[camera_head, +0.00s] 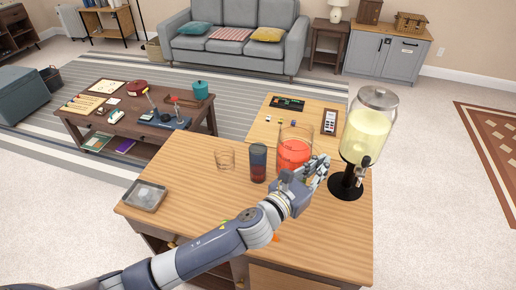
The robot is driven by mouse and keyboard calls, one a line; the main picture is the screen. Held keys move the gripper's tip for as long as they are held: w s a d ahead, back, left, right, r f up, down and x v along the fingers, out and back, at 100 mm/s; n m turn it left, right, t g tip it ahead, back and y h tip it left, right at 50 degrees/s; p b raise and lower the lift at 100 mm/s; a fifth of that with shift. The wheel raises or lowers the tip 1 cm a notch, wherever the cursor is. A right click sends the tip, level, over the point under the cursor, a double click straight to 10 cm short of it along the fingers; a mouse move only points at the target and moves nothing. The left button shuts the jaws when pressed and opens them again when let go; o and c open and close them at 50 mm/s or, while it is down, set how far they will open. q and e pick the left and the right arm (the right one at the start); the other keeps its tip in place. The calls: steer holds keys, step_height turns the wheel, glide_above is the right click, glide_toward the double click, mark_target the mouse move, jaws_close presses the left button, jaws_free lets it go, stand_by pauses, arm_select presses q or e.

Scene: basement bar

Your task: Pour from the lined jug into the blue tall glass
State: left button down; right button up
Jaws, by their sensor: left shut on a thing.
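The lined jug (294,150) is clear and holds red liquid. It looks about upright near the right part of the wooden counter (190,190). My left gripper (304,180) is shut on the jug from the near side and hides its lower part. I cannot tell whether the jug touches the counter. The blue tall glass (258,160) stands upright just left of the jug. Its upper part is dark blue and its lower part looks reddish. My right gripper is out of view.
A drink dispenser (368,130) with yellow liquid stands close on the right. A grey tray (143,195) sits at the counter's left edge. The counter's left middle is clear.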

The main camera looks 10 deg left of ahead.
mark_target(300, 149)
arm_select(q)
steer(key=shift+r, duration=0.35)
steer(key=shift+w+a+r+n+p, duration=0.1)
steer(key=shift+a+r+n+p, duration=0.05)
steer(key=shift+r+n+p, duration=0.4)
steer(key=shift+w+a+r+n+p, duration=0.15)
steer(key=shift+r+n+p, duration=0.25)
steer(key=shift+r, duration=0.2)
steer(key=shift+w+a+f+n, duration=0.1)
steer(key=shift+a+n, duration=0.15)
steer(key=shift+n, duration=0.3)
steer(key=shift+w+a+n, duration=0.1)
steer(key=shift+a+n, duration=0.05)
steer(key=shift+n, duration=0.15)
steer(key=shift+w+a+r+n+g+p, duration=0.2)
steer(key=shift+w+a+r+n, duration=0.25)
steer(key=shift+a+n, duration=0.3)
steer(key=shift+w+a+r+n+g+p, duration=0.1)
steer(key=shift+w+a+r+n+p, duration=0.15)
steer(key=shift+w+a+r+n, duration=0.5)
steer(key=shift+s+f+n, duration=0.15)
steer(key=shift+f+n, duration=0.4)
steer(key=shift+n, duration=0.05)
steer(key=shift+w+a+f+n+b, duration=0.3)
steer(key=shift+n+b, duration=0.2)
steer(key=shift+n, duration=0.1)
steer(key=shift+w+a+f+n, duration=0.15)
steer(key=shift+a+n, duration=0.1)
steer(key=shift+n, duration=0.35)
